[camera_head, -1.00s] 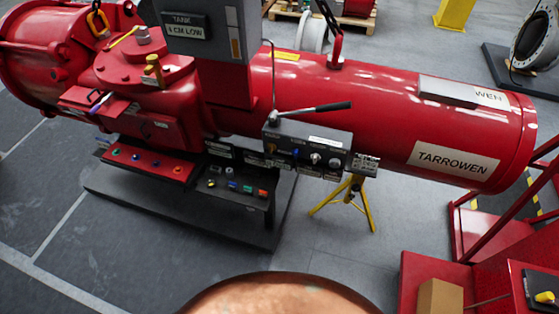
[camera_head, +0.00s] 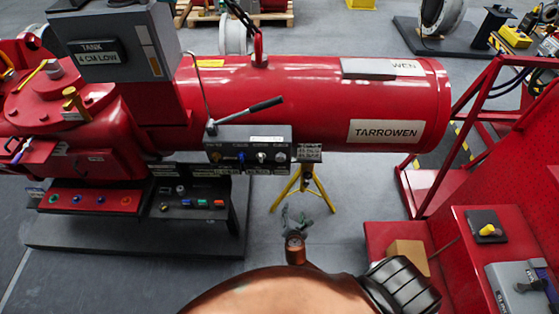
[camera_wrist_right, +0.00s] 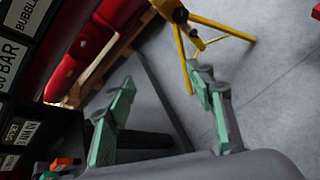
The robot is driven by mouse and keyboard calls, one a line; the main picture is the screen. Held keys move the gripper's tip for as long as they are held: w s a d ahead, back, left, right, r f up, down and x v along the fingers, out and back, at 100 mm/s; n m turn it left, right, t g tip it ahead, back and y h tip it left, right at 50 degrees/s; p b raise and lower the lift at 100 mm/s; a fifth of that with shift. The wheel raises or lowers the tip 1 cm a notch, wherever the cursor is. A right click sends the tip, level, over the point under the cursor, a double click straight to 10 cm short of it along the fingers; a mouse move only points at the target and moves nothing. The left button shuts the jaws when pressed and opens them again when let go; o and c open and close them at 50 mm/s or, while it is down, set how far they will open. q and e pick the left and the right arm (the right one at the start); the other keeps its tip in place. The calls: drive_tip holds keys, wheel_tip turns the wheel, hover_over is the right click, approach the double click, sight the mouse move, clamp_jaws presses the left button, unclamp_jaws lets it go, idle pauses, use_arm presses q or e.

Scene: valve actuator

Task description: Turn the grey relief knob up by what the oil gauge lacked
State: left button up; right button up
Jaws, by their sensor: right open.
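The dark control block (camera_head: 249,147) is fixed below the red cylinder, with a blue knob (camera_head: 241,157) and a pale grey knob (camera_head: 261,157) on its front. Another small knob (camera_head: 279,157) sits to the right; the labels are too small to read, so I cannot tell which is the relief knob. A sign (camera_head: 99,52) on the grey cabinet reads "TANK 4 CM LOW". My right gripper (camera_head: 295,216) is below and right of the block, apart from it. In the right wrist view its green fingers (camera_wrist_right: 161,80) are spread and empty. My left gripper is out of view.
A yellow tripod stand (camera_head: 303,190) is just beyond my right gripper. A lever (camera_head: 250,110) rises above the block. A lower panel with coloured buttons (camera_head: 195,205) stands left. A red cart with a cardboard box (camera_head: 408,254) is at right.

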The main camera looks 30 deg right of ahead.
drive_tip(key=w+a+r+n+t+h, duration=0.1)
drive_tip(key=w+r+n+t, duration=0.15)
drive_tip(key=r, duration=0.55)
drive_tip(key=w+a+r+n+t+h, duration=0.1)
drive_tip(key=w+r+n, duration=0.15)
drive_tip(key=r, duration=0.45)
drive_tip(key=t+h, duration=0.1)
drive_tip(key=t, duration=0.1)
approach(281, 160)
drive_tip(key=w, duration=0.2)
drive_tip(key=shift+n, duration=0.5)
drive_tip(key=x, duration=0.7)
drive_tip(key=shift+s+d+p, duration=0.25)
drive_tip(key=shift+d+p, duration=0.1)
drive_tip(key=shift+p, duration=0.05)
drive_tip(key=shift+w+d, duration=0.2)
drive_tip(key=shift+w, duration=0.2)
drive_tip(key=c, duration=1.2)
